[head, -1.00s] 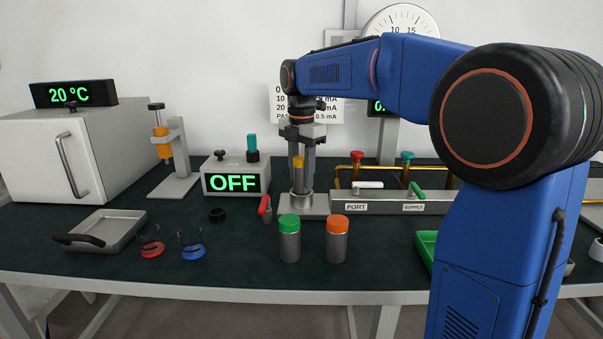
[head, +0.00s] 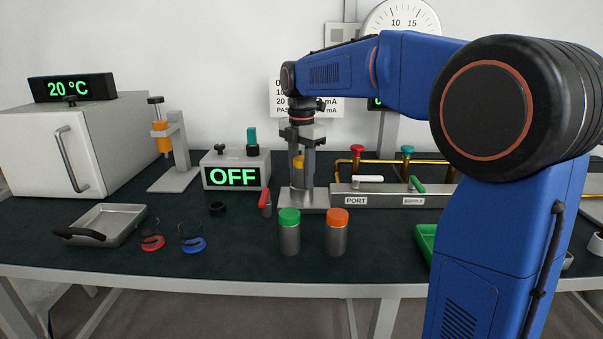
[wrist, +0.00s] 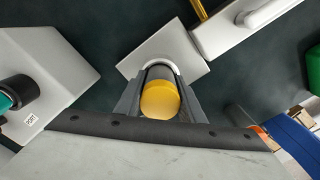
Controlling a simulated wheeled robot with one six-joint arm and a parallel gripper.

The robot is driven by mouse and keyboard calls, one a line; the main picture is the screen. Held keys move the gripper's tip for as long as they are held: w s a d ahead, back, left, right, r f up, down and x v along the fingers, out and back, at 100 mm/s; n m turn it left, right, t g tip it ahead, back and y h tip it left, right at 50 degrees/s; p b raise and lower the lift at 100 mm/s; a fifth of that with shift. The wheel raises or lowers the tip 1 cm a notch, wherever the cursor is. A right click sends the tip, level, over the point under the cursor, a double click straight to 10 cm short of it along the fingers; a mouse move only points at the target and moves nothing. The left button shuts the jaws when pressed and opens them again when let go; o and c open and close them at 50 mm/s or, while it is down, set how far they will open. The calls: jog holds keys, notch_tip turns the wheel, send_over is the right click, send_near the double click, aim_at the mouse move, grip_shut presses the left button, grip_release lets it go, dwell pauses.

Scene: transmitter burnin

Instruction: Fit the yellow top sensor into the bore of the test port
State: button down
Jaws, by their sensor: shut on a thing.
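The yellow top sensor (wrist: 160,100) is between the fingers of my gripper in the wrist view, seen from above, with its yellow cap towards the camera. In the head view the sensor (head: 298,163) stands upright with a grey body below the yellow part. My gripper (head: 301,172) points down and is shut on it. The test port (head: 300,200) is the grey block with a flat base under the gripper; its pale ring (wrist: 163,64) shows just beyond the sensor in the wrist view. The sensor's lower end is at or in the port; I cannot tell how deep.
A manifold (head: 385,200) with a white and a green lever adjoins the port on the right. A green-capped canister (head: 289,235) and an orange-capped canister (head: 337,235) stand in front. A box reading OFF (head: 235,172) and a red-handled item (head: 265,200) are at left.

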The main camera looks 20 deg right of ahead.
jog(key=c, duration=1.1)
grip_release()
notch_tip(320, 180, up, 17)
jog(key=shift+r, duration=0.2)
